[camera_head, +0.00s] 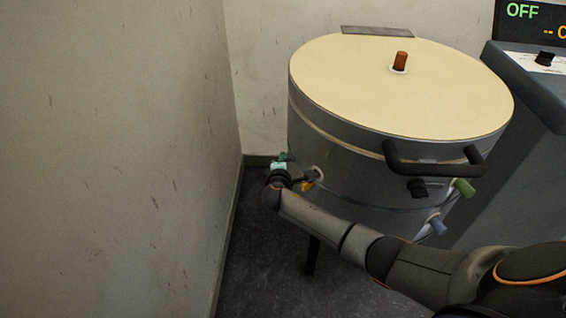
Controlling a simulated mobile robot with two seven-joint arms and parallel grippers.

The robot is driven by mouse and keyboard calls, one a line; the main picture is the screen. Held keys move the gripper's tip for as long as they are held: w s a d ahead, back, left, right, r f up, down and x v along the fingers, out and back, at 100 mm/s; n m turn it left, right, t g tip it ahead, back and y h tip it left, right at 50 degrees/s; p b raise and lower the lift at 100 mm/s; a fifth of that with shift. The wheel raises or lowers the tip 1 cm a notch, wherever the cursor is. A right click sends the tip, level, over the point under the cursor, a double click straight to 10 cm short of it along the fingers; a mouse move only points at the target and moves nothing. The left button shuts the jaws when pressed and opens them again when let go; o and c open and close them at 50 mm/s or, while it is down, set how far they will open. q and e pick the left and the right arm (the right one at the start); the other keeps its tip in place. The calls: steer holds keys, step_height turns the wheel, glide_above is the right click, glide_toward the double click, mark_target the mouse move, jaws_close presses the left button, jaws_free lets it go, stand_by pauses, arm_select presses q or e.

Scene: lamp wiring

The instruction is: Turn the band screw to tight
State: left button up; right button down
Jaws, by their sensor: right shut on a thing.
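A grey drum (350,160) with a cream lid (400,85) stands on the floor. A small black knob (417,188) sits on the wall below the handle. My right gripper (298,181) reaches across the drum's front to its left side. It appears shut on a small yellow piece (307,186) beside a pale collar. The wrist covers much of it, so I cannot tell whether this is the band screw. A teal piece (279,165) shows by the hand. My left gripper is out of view.
A brown plug (401,59) stands on the lid. A console (530,85) reading OFF is at right. A wall (110,150) is close on the left.

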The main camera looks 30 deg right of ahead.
steer(key=shift+s+d, duration=0.1)
steer(key=shift+d, duration=0.2)
steer(key=c, duration=0.9)
jaws_free()
steer(key=shift+o, duration=0.2)
steer(key=shift+a, duration=0.15)
steer(key=p+v, duration=0.3)
steer(key=v, duration=0.9)
steer(key=shift+s+p, duration=0.15)
steer(key=shift+p, duration=0.25)
steer(key=shift+r, duration=0.15)
